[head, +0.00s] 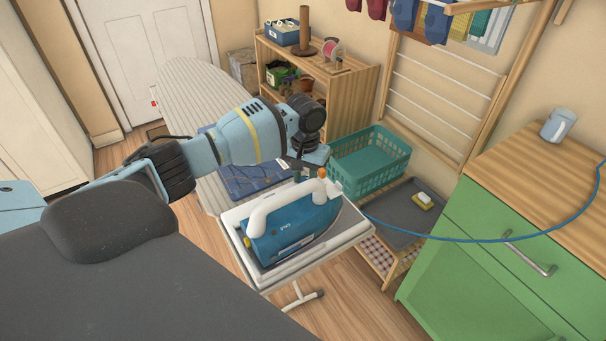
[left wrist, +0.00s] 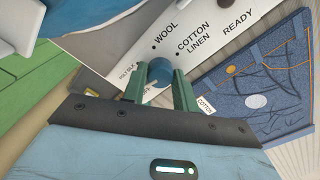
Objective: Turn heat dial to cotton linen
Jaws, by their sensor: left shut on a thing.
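The blue heat dial (left wrist: 159,69) sits on a white label panel (left wrist: 140,42) in the left wrist view. The panel reads WOOL, COTTON LINEN and READY, with a smaller, partly hidden label at the left. My left gripper (left wrist: 160,88) is shut on the dial, one green finger on each side. I cannot tell where the dial points. In the head view my left gripper (head: 299,170) is low beside the blue iron (head: 290,232), which rests on a white stand (head: 262,279). The dial is not clear there. My right gripper is not in view.
Folded denim (left wrist: 268,82) lies close beyond the panel, on the ironing board (head: 196,92). A teal basket (head: 372,160) stands behind the iron. A green cabinet (head: 480,262) is at the right. A blue cord (head: 470,240) hangs across the front of it.

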